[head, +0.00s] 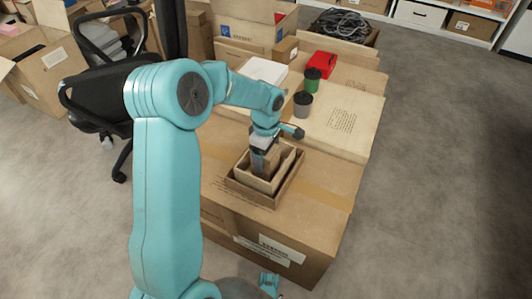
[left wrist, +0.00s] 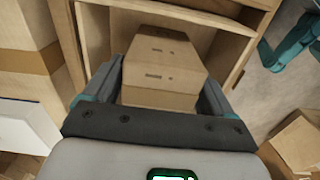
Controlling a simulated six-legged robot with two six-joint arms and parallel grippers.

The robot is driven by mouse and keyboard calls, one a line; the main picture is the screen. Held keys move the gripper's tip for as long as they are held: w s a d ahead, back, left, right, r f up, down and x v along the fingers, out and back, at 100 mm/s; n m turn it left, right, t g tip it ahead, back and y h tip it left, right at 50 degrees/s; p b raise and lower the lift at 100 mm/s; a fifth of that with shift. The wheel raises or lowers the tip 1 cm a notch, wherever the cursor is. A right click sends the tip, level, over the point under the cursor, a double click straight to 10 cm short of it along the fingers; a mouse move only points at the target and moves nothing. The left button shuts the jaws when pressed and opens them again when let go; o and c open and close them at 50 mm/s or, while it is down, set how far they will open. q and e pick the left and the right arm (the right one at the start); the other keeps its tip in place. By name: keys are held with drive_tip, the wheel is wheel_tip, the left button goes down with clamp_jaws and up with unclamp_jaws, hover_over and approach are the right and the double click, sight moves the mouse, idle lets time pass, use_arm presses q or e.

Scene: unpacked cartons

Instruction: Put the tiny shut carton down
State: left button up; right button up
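The tiny shut carton (left wrist: 162,66) is brown and sits between the two fingers of my left gripper (left wrist: 158,88), which press against its sides. In the head view, my left gripper (head: 262,150) points down into an open carton (head: 236,183), with the tiny carton (head: 260,163) held below it. The open carton appears as two nested open boxes, one inside the other. Whether the tiny carton touches the floor inside is hidden. A small teal part at the bottom of the head view looks like my right gripper (head: 269,284); its fingers are too small to judge.
The open carton stands on a large closed carton (head: 325,200). Behind it are a grey spool (head: 303,104), a green spool (head: 312,80), a red box (head: 322,64) and a white box (head: 264,71). A black chair (head: 98,98) stands left. Floor at right is clear.

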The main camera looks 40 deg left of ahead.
use_arm(q)
drive_tip(key=shift+o, duration=0.6)
drive_tip(key=shift+r, duration=0.15)
wheel_tip(320, 180, up, 12)
drive_tip(key=p, duration=0.4)
drive_tip(key=shift+r, duration=0.25)
